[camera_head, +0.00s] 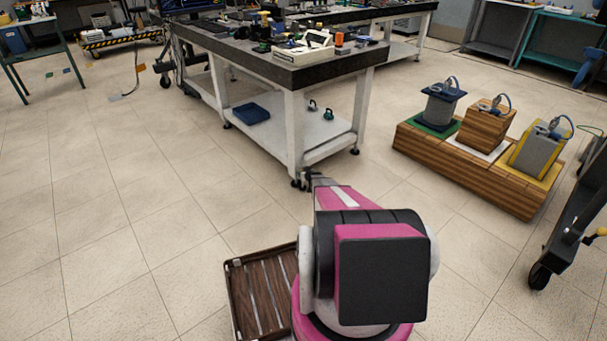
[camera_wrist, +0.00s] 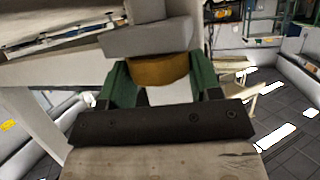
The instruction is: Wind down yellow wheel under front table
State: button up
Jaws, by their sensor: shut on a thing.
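The front table (camera_head: 295,135) has a dark top, pale legs and a lower shelf. In the head view my gripper (camera_head: 306,181) reaches low to the foot of its nearest leg; the wheel there is not clearly visible. In the wrist view the yellow wheel (camera_wrist: 158,71) looks brownish-yellow and sits just below a grey block (camera_wrist: 150,40) of the table's foot. My gripper (camera_wrist: 157,84) has its green fingers on both sides of the wheel and is shut on it.
A blue flat item (camera_head: 251,113) and small green items (camera_head: 328,115) lie on the table's lower shelf. A wooden stand (camera_head: 465,172) with three blocks is at the right. A dark wheeled frame (camera_head: 565,235) stands at the right edge.

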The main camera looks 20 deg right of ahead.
dwell(0.3)
jog(key=o, duration=0.9)
jog(key=shift+o, duration=0.2)
jog(key=v, duration=1)
jog(key=shift+s+r, duration=0.2)
jog(key=shift+s, duration=0.15)
